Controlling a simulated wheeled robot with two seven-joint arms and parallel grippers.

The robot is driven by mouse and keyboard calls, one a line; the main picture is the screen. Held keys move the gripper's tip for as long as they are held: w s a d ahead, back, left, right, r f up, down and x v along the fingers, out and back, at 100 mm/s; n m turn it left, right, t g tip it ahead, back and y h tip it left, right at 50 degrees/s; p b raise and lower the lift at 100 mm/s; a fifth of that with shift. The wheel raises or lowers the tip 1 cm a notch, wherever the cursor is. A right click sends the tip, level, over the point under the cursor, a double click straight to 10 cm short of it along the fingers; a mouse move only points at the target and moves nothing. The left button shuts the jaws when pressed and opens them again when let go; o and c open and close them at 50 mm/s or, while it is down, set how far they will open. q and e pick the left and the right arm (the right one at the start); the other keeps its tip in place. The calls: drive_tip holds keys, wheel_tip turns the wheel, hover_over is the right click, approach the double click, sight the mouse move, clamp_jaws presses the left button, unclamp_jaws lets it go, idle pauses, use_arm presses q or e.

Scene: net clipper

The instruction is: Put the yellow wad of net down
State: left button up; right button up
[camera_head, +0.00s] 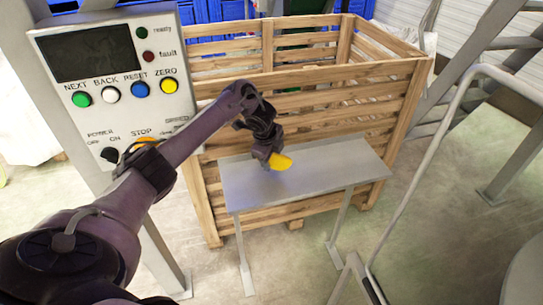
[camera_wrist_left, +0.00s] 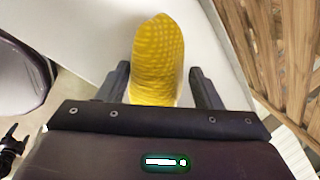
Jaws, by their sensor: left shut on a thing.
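The yellow wad of net (camera_head: 281,162) is at my left gripper (camera_head: 270,163), over the grey metal table (camera_head: 345,170) in the head view. In the left wrist view the yellow wad of net (camera_wrist_left: 157,55) sits between the two dark fingers of my left gripper (camera_wrist_left: 160,85), which is shut on it. The pale table top (camera_wrist_left: 95,25) lies beneath the wad there. I cannot tell whether the wad touches the table.
A wooden slatted crate (camera_head: 385,100) stands right behind the table. A control panel (camera_head: 110,75) with a screen and coloured buttons stands at the left. Grey metal rails (camera_head: 430,165) run along the right. The table top is bare around the wad.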

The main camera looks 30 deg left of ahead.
use_arm(q)
drive_tip(key=shift+f, duration=0.6)
drive_tip(key=o, duration=0.9)
drive_tip(key=shift+o, duration=0.2)
drive_tip(key=shift+r, duration=0.1)
drive_tip(key=v, duration=0.4)
drive_tip(key=shift+w+a+r+p, duration=0.1)
drive_tip(key=shift+w+r+p, duration=0.1)
drive_tip(key=shift+r+p, duration=0.15)
drive_tip(key=p+v, duration=0.5)
drive_tip(key=v, duration=0.3)
drive_tip(key=shift+s+r, duration=0.2)
drive_tip(key=shift+s, duration=0.05)
